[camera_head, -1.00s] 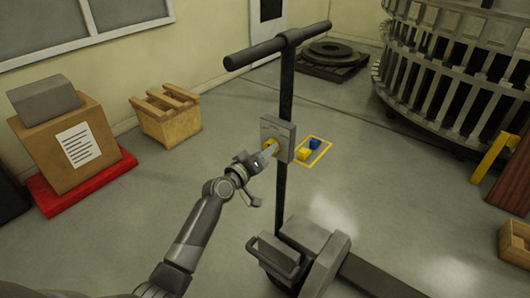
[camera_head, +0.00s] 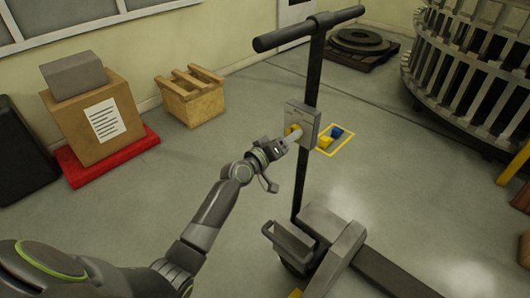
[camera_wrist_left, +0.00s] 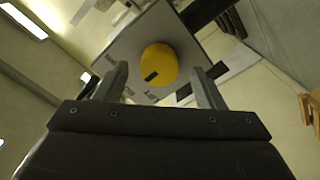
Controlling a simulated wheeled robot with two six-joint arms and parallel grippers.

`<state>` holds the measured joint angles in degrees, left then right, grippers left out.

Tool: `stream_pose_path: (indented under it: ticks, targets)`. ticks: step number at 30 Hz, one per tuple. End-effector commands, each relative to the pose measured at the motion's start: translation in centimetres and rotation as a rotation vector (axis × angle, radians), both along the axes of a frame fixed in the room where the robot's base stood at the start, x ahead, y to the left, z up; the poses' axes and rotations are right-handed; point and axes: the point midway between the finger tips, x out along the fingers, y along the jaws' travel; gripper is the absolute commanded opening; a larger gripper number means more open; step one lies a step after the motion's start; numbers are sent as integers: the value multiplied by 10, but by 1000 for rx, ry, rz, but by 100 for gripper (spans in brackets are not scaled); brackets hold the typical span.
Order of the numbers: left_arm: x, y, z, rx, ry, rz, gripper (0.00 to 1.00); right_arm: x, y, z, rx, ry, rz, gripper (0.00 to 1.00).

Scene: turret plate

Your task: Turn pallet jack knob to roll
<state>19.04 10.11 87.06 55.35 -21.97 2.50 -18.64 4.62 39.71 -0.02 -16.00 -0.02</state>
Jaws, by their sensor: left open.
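The pallet jack (camera_head: 305,150) stands upright with its black handle post and T-bar. A grey control box is fixed on the post (camera_head: 302,118), and a yellow knob (camera_head: 293,131) sits on its face. In the left wrist view the yellow knob (camera_wrist_left: 159,63) shows a dark mark at its lower left, and the lettering on the grey plate (camera_wrist_left: 205,45) is partly hidden. My left gripper (camera_head: 287,138) is right at the knob. Its two fingers (camera_wrist_left: 160,88) are open, one on each side of the knob, with gaps visible. My right gripper is not in view.
A yellow-outlined floor square (camera_head: 336,139) holds a yellow and a blue block behind the post. A cardboard box (camera_head: 95,120) on a red base and a wooden crate (camera_head: 192,97) stand at left. A large ringed structure (camera_head: 470,65) fills the back right.

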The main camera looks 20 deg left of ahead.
Motion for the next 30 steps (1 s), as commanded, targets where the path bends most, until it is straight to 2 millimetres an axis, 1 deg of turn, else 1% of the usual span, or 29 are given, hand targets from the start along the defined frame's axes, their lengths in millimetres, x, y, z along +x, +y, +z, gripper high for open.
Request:
stream_pose_path:
  ticks: [5,13,18,21,24,30]
  targets:
    - [-29,11,-1,4,1,2,63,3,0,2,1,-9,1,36]
    - [-87,31,-1,5,2,1,63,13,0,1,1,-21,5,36]
    - [-121,43,-1,5,3,1,63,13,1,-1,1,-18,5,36]
    - [-136,49,0,4,2,0,63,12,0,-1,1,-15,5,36]
    - [-147,52,1,2,1,0,63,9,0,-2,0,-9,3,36]
    - [-155,55,1,1,0,-1,63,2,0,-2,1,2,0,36]
